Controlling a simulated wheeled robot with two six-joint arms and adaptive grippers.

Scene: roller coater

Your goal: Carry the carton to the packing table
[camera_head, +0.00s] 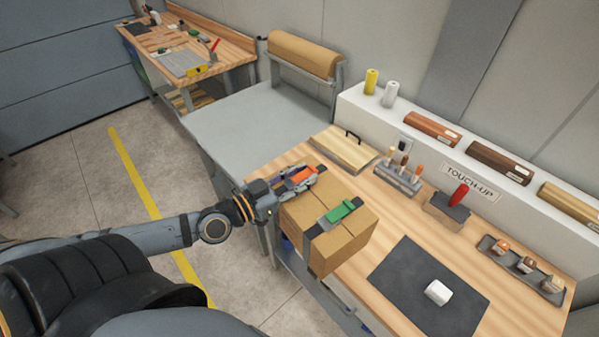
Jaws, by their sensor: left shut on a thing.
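The carton (300,212) is a closed brown box with a dark strap and a green piece (340,211) on its top. My left gripper (297,180) is shut at the carton's far left edge, with orange showing at its fingers. The carton overlaps the left front edge of the wooden touch-up bench; I cannot tell whether it touches the bench. The packing table (240,122) appears to be the grey table beyond, with a brown paper roll (304,54) at its back. Its visible top is bare. My right gripper is not in view.
The touch-up bench (385,218) bears a wooden panel (341,147), a tool rack (398,178), a dark mat (415,300) with a white block (438,292), and a small tray (521,265). Another workbench (228,42) stands at the back left. Floor with a yellow line (135,175) lies open left.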

